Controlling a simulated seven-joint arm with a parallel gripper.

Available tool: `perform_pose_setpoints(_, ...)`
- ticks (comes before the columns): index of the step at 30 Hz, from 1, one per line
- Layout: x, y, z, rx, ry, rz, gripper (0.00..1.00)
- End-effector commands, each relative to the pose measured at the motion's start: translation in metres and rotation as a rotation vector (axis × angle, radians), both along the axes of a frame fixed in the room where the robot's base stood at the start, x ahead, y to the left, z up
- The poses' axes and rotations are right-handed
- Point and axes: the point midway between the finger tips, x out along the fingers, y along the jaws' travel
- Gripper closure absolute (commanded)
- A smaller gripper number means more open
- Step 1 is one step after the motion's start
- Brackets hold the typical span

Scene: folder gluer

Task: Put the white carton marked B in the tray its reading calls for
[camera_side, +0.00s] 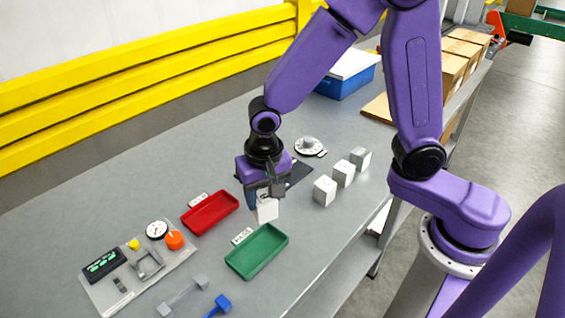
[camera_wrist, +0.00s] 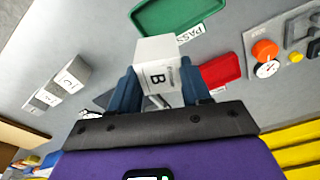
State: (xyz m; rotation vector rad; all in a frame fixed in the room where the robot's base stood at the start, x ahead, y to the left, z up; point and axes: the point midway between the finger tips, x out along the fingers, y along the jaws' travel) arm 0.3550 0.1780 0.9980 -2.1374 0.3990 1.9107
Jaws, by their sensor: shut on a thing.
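My gripper (camera_side: 264,192) is shut on the white carton (camera_side: 267,210), held upright or nearly so above the table behind the green tray. In the wrist view the carton (camera_wrist: 156,50) shows a black B between the two fingers. The green tray (camera_side: 257,252) is empty, and its label in the wrist view reads PASS (camera_wrist: 190,34). The red tray (camera_side: 210,213) is empty, left of the carton; its label is too small to read. The green display (camera_side: 104,263) on the instrument panel is lit, but its reading is too small to make out.
Several other blocks stand right of my gripper, including white cartons (camera_side: 325,190). A round dial device (camera_side: 310,146) sits behind. The panel holds an orange knob (camera_side: 174,240), gauge (camera_side: 156,229) and metal cradle (camera_side: 147,264). A blue dumbbell-shaped piece (camera_side: 218,306) lies in front.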

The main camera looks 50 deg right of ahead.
Motion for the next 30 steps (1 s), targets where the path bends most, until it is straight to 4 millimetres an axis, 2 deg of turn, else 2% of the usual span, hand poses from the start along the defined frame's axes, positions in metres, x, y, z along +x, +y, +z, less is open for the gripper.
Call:
perform_pose_setpoints(3, -0.009, 0.023, -0.009, -0.004, -0.002, 0.196, 0.85)
perform_pose_setpoints(9, -0.017, 0.041, -0.016, -0.003, -0.008, 0.356, 0.85)
perform_pose_setpoints(17, -0.018, 0.042, -0.029, -0.004, -0.006, 0.373, 0.85)
perform_pose_setpoints(30, -0.017, 0.042, -0.065, -0.005, -0.007, 0.37, 0.85)
